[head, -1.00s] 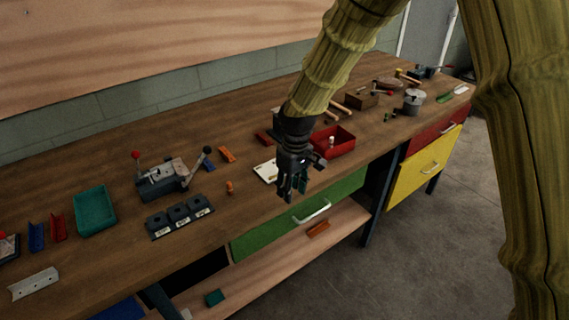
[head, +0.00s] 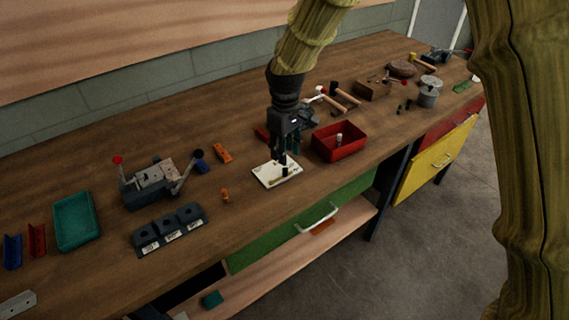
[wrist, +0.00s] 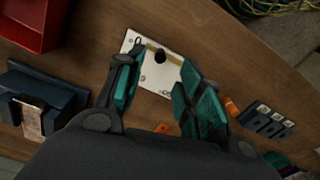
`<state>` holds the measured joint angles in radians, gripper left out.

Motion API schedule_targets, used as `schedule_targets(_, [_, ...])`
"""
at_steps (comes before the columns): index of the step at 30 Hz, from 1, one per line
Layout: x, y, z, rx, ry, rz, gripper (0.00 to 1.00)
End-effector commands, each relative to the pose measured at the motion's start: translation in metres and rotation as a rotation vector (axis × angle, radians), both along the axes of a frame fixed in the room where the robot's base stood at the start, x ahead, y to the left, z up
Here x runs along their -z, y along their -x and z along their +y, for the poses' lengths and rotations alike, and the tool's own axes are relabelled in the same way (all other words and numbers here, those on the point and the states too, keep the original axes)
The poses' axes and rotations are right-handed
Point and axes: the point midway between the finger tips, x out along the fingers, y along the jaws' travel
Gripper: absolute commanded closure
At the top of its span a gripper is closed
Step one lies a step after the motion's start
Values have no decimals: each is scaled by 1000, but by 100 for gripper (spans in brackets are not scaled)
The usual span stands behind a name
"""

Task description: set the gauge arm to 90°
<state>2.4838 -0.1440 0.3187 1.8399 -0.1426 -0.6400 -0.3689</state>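The gauge is a white plate (head: 264,173) lying on the workbench below my gripper. It also shows in the wrist view (wrist: 150,80), between and beyond the fingers. A brass-coloured gauge arm (wrist: 174,60) lies across the plate, with a black knob (wrist: 160,56) standing on it. Small dark marks and holes dot the plate; I cannot read any angle marks. My gripper (head: 288,156) points down over the plate, its teal-padded fingers spread and empty in the wrist view (wrist: 158,90). The knob lies ahead of the gap, apart from the fingers as far as I can tell. A finger hides part of the plate.
A red bin (head: 340,153) stands right of the plate. A small orange part (head: 225,196) and a dark three-slot block (head: 169,230) lie to the left, with a lever fixture (head: 150,184) behind. The bench's front edge (head: 310,205) is close; bare wood lies between.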

Motion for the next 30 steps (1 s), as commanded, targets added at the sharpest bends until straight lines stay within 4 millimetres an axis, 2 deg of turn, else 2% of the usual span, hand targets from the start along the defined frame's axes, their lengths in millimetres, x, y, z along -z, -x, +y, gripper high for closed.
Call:
schedule_targets(6, [34, 1, 1, -2, 1, 2, 63])
schedule_targets(12, [56, 0, 2, -3, 1, 1, 63])
schedule_targets(18, [65, 0, 2, -4, 0, -1, 63])
schedule_targets(26, [66, 0, 2, -4, 0, -1, 63])
schedule_targets(30, [66, 0, 2, -4, 0, -1, 85])
